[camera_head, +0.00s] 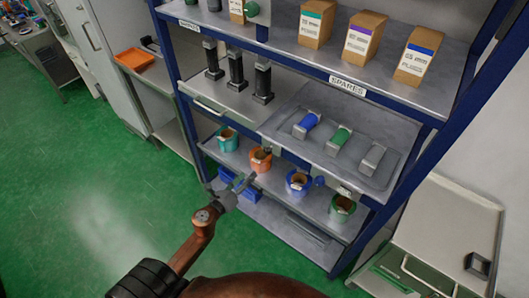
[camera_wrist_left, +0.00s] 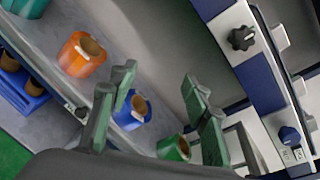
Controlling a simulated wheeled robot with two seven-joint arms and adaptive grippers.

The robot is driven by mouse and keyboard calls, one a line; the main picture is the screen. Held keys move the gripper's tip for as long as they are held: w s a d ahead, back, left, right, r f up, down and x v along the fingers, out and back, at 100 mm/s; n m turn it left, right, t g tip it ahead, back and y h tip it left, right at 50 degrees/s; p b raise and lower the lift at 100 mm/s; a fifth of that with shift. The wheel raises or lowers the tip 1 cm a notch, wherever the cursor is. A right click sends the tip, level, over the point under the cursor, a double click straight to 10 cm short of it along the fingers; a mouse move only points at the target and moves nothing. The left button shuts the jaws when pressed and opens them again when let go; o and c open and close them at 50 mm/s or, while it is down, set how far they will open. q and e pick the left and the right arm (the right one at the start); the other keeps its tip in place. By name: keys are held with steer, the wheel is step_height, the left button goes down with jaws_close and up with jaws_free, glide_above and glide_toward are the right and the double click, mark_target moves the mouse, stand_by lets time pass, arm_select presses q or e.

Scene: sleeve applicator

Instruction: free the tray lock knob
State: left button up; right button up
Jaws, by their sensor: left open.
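A black lobed knob (camera_wrist_left: 242,38) sits on a pale strip beside a blue bar, at the upper right of the left wrist view. A blue knob (camera_wrist_left: 289,136) sits lower on the same side, near a small label. I cannot tell which is the tray lock knob. The pull-out tray (camera_head: 385,182) holds blue, green and grey pieces in the head view. My left gripper (camera_head: 240,183) is in front of the lower shelf near the orange cup. Its green fingers (camera_wrist_left: 158,108) are spread with nothing between them, apart from both knobs. My right gripper is not in view.
Teal (camera_head: 227,139), orange (camera_head: 261,160), blue (camera_head: 298,183) and green (camera_head: 342,208) cups line the shelf below the tray. Blue rack posts (camera_head: 439,130) flank the shelves. Boxes (camera_head: 362,35) stand above. Green floor (camera_head: 75,180) is open at left.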

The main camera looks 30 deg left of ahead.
mark_target(266, 151)
arm_select(q)
steer(key=d+r+m+t+h, duration=0.15)
steer(key=d+r+m, duration=0.3)
steer(key=r, duration=0.65)
steer(key=shift+m, duration=0.55)
steer(key=w+p, duration=0.1)
steer(key=w, duration=0.7)
steer(key=shift+a, duration=0.1)
steer(key=c, duration=1.2)
steer(key=shift+o, duration=0.2)
